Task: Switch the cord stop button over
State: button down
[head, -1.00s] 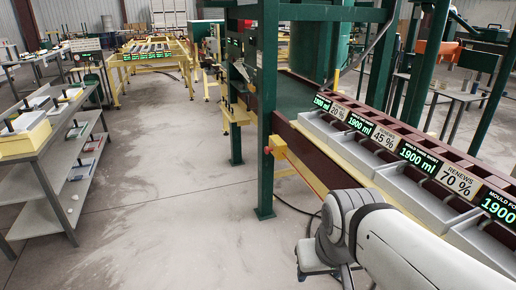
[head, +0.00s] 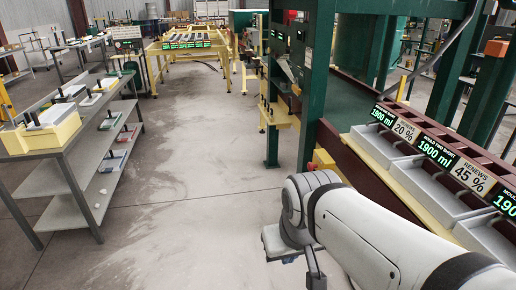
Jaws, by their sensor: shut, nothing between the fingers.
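A small yellow box with a red part (head: 324,163), which looks like the cord stop button, sits low on the green post at the near end of the brown-sided line. My white arm partly covers it from below, and its setting cannot be made out. The end of my arm with my gripper (head: 296,250) hangs below the wrist, left of the line and over the bare floor. My gripper is shut and empty, apart from the yellow box; its fingertips are hard to make out.
Grey trays (head: 385,147) with number signs run along the line at right. A green post (head: 316,85) stands ahead. A grey shelf rack (head: 62,150) stands at left, a yellow frame table (head: 188,50) at the back. The concrete floor (head: 195,160) between is clear.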

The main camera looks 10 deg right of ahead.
aim_at(311, 166)
jog(key=u, duration=0.2)
jog(key=i, duration=1.7)
jog(key=z, duration=0.4)
